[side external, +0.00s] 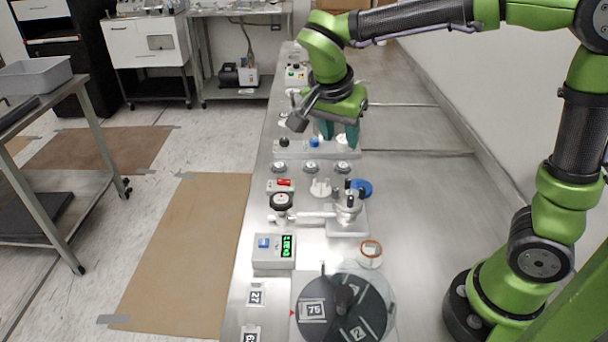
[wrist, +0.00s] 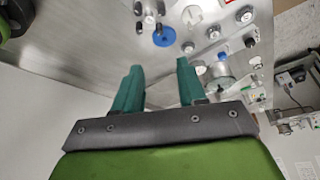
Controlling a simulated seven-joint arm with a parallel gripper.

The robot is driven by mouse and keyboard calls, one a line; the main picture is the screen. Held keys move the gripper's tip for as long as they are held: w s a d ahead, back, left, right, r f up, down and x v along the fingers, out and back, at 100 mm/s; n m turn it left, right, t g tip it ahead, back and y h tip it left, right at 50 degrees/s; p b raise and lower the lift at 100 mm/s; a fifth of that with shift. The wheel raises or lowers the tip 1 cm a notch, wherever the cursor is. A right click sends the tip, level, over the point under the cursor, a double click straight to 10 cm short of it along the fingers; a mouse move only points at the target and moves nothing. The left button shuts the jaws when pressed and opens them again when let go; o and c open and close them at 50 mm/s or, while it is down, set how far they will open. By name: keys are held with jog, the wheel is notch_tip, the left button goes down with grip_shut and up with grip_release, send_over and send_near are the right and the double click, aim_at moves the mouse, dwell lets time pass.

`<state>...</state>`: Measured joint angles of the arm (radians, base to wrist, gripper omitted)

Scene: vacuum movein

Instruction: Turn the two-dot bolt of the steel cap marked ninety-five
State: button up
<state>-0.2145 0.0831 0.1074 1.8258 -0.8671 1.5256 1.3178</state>
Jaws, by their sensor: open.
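Three small round steel caps stand in a row on the bench: a left one (side external: 279,167), a middle one (side external: 312,167) and a right one (side external: 343,167). They also show in the wrist view as a diagonal row, with the middle cap (wrist: 214,32) between the other two. Their number marks and bolt dots are too small to read, so I cannot tell which is ninety-five. My gripper (side external: 340,140) has teal fingers, points down and is above the bench behind the right cap. In the wrist view my gripper (wrist: 159,66) is open, with nothing between its fingers.
Behind the caps is a pale block with a black knob (side external: 284,142) and a blue knob (side external: 314,142). In front are a blue disc (side external: 362,187), a white valve assembly (side external: 347,215), a green-display box (side external: 273,251) and a dark dial (side external: 343,308). The bench's right side is clear.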

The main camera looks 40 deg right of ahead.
aim_at(348, 179)
jog(key=x, duration=1.5)
jog(key=shift+d+f, duration=0.1)
jog(key=shift+f, duration=0.3)
grip_shut()
